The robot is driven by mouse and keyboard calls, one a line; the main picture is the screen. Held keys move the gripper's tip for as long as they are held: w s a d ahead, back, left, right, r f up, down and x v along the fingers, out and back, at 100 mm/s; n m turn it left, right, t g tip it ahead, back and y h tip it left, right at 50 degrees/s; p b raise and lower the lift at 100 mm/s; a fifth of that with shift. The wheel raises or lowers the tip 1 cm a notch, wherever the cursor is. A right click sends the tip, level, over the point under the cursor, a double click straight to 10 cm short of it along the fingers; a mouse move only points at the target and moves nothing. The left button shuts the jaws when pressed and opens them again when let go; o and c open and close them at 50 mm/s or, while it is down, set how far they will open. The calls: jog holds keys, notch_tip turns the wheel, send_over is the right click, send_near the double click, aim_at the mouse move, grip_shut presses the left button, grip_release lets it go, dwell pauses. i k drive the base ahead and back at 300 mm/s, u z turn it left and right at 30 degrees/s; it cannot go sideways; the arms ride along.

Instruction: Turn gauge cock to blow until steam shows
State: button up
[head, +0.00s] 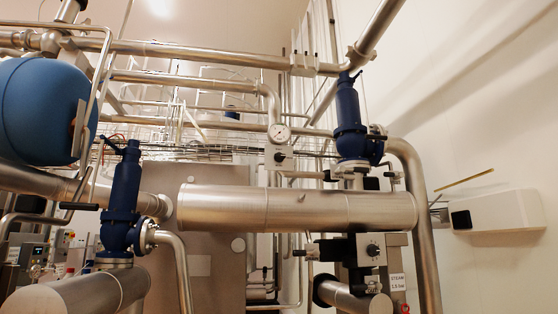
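A round white-faced pressure gauge (279,133) stands on the pipework near the middle of the head view. Directly below it is a small pale block with a dark knob (280,157). I cannot tell whether this is the gauge cock or how its handle is set. No steam shows around the gauge. A sign reading "STEAM 1.5 bar" (397,283) hangs at the lower right. My gripper is not in view.
A blue tank (43,110) fills the upper left. Blue valves stand at left (122,205) and right of centre (350,122). A wide steel pipe (290,208) crosses the middle. A white box (497,212) is on the right wall, with a thin yellowish rod (466,179) above it.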

aim_at(279, 157)
jog(key=u, duration=0.3)
jog(key=i, duration=1.5)
jog(key=u, duration=0.6)
